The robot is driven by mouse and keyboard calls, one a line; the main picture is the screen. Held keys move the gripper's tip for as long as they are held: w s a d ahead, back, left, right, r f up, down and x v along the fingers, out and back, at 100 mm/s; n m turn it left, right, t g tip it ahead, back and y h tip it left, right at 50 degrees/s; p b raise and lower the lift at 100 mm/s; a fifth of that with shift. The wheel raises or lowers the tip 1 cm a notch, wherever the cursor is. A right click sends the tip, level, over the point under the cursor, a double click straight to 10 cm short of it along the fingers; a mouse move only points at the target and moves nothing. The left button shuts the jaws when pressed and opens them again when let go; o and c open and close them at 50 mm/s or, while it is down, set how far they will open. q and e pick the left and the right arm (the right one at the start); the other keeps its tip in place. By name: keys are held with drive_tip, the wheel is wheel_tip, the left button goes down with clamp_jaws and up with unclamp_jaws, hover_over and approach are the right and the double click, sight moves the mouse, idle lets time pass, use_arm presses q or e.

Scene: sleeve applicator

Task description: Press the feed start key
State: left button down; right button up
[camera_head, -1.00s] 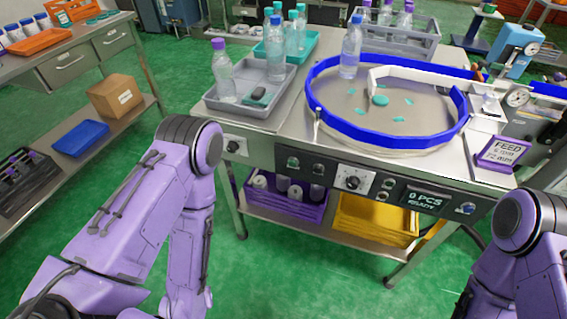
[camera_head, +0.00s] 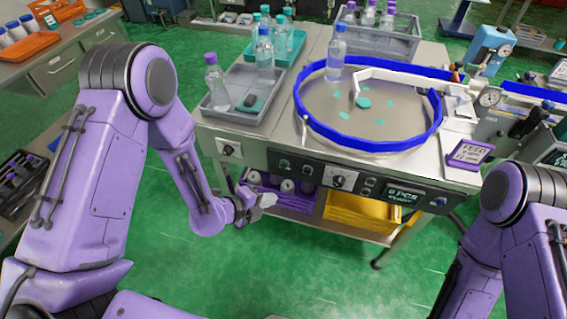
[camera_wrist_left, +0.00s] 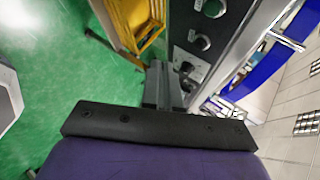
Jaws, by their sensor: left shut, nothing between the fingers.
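The control panel (camera_head: 322,178) runs along the front of the metal machine table. It carries small round buttons (camera_head: 283,164), a dial (camera_head: 340,180) on a white plate, and a lit display (camera_head: 405,194). The key labels are too small to read, so I cannot tell which is feed start. My left gripper (camera_head: 266,200) is shut and empty, in front of the panel and below its left part, apart from it in the head view. In the left wrist view, its fingers (camera_wrist_left: 163,72) point toward the panel (camera_wrist_left: 222,35) and partly overlap its lower edge. My right gripper is out of view.
A blue-rimmed round feeder (camera_head: 370,145) with teal caps stands on the table. A grey tray (camera_head: 205,108) with bottles is at its left. A purple-framed FEED card (camera_head: 470,154) stands at the right. Below are purple and yellow bins (camera_head: 355,212). Green floor is clear in front.

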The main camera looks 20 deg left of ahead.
sight(284, 165)
use_arm(q)
drive_tip(key=w, duration=0.8)
drive_tip(key=shift+w+d, duration=0.15)
drive_tip(key=shift+w, duration=0.25)
drive_tip(key=shift+w+f, duration=0.1)
drive_tip(key=shift+w, duration=0.05)
idle(1.7)
drive_tip(key=shift+w+b, duration=0.25)
drive_tip(key=shift+b, duration=0.05)
